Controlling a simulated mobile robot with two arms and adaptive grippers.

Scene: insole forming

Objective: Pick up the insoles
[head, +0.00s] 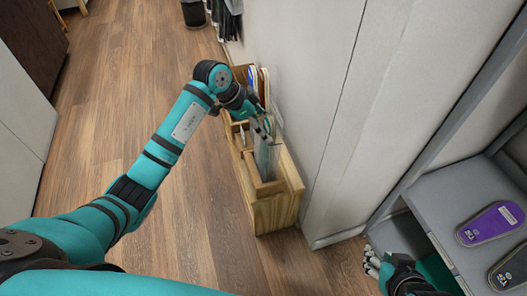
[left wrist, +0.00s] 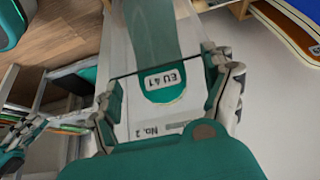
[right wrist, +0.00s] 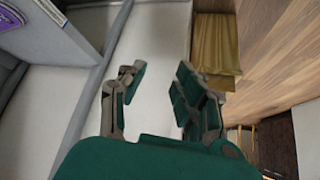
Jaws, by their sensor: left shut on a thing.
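My left gripper (head: 262,125) reaches into a wooden box (head: 280,208) on the floor by the wall. It is shut on a flat clear-and-white package holding a green insole (left wrist: 165,92), marked "EU 41", with "No. 2" printed below. In the head view the package (head: 264,156) hangs upright inside the box; its lower end is hidden by the box wall. A purple insole (head: 492,222) and a dark grey insole (head: 512,268) lie on a grey surface at the right. My right gripper (head: 372,262) is open and empty, left of that surface; it also shows in the right wrist view (right wrist: 157,82).
The wooden box has other compartments with several upright colored items (head: 262,82) at its far end. The white wall (head: 308,90) stands close on its right. The wooden floor to the left is clear. A dark bin (head: 194,13) stands far back.

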